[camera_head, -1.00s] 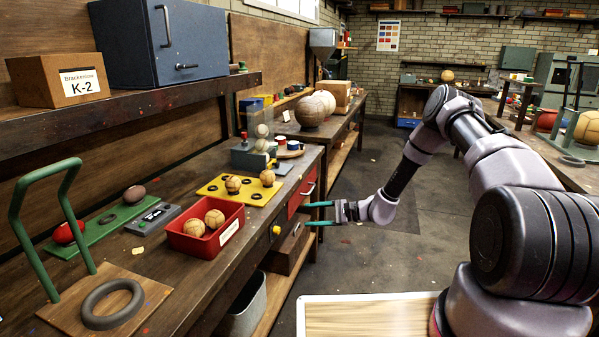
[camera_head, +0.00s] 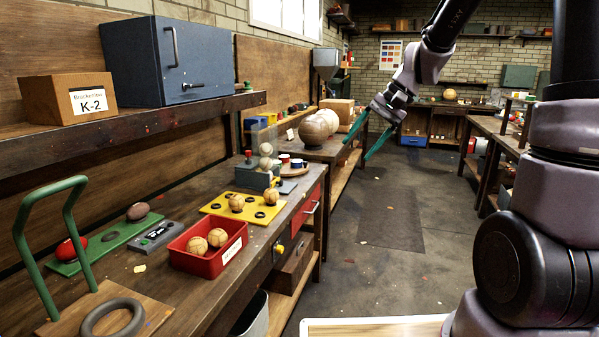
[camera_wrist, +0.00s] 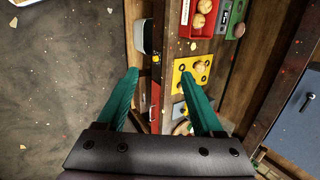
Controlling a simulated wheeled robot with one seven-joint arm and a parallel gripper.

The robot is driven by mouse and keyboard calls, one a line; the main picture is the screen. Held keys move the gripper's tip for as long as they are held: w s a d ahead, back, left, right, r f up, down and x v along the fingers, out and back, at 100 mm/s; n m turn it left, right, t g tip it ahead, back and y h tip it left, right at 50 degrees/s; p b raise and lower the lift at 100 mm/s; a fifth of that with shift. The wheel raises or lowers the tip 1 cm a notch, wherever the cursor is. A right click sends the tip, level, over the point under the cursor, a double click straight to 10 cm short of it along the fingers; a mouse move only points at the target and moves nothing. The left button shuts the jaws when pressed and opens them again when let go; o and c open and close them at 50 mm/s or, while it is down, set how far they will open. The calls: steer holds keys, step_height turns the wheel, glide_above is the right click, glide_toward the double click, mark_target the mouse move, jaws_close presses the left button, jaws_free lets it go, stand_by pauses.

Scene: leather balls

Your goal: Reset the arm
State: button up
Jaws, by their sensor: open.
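My gripper (camera_head: 366,142) has two green fingers and is raised over the aisle, right of the workbench, in the head view. Its fingers are apart with nothing between them. In the wrist view the gripper (camera_wrist: 158,85) is also open and empty, above the bench's front edge. My arm rises on the right side of the head view, and its upper part runs out of the picture.
The left bench holds a red bin (camera_head: 209,251) with two balls, a yellow tray (camera_head: 222,206) with balls, and a green loop stand (camera_head: 22,243). A blue cabinet (camera_head: 145,62) stands on the shelf above. The aisle floor (camera_head: 400,250) is clear.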

steer(key=s+d+r+t+h, duration=0.2)
steer(key=s+d+r+t, duration=0.1)
steer(key=s, duration=0.5)
steer(key=s+d+r+t+h, duration=0.2)
steer(key=s+d+r, duration=0.4)
steer(key=s, duration=0.3)
steer(key=shift+s+d+r+t, duration=0.3)
steer(key=shift+r+t, duration=0.1)
steer(key=shift+r, duration=0.35)
